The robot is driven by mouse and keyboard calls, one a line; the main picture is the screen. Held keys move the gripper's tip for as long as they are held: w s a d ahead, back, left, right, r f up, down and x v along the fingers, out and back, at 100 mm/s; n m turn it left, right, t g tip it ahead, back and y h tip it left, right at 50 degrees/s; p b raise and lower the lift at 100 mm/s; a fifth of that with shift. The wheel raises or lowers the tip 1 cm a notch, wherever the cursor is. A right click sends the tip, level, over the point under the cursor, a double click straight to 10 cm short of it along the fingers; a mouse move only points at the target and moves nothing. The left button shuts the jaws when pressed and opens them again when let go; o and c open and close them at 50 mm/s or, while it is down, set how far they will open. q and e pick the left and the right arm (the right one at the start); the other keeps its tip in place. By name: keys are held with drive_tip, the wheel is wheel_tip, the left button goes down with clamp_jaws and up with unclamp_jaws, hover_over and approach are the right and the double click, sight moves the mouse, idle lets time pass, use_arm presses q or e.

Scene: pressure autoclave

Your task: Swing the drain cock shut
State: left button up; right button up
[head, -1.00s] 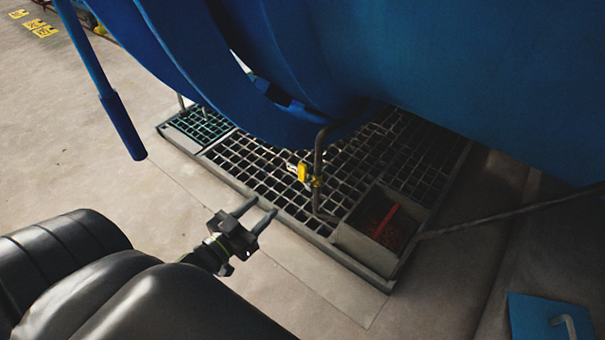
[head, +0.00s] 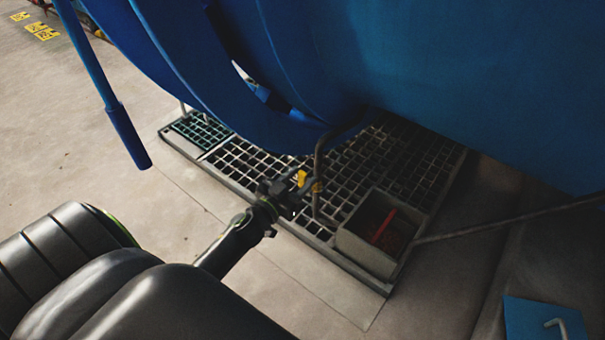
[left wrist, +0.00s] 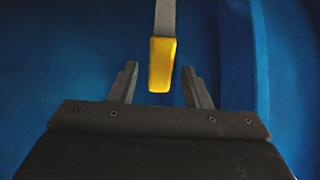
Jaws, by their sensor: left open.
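The drain cock's yellow handle (head: 302,178) shows in the head view on a thin vertical pipe (head: 318,165) under the blue vessel. In the left wrist view the yellow handle grip (left wrist: 162,65) hangs from a grey lever (left wrist: 165,16). My left gripper (head: 296,187) is at the handle in the head view and partly covers the cock. In the left wrist view my left gripper (left wrist: 160,88) is open, with one finger on each side of the yellow grip and visible gaps. I cannot tell the depth between them. My right gripper is not in view.
The blue vessel (head: 450,90) overhangs from above. A floor grating (head: 250,165) lies under the pipe. A grey box (head: 358,248) with a red item (head: 384,224) stands right of it. A blue bar (head: 128,135) hangs at left.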

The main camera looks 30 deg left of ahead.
use_arm(q)
drive_tip(key=shift+w+d, duration=0.1)
drive_tip(key=shift+w, duration=0.65)
drive_tip(key=shift+c, duration=0.3)
clamp_jaws()
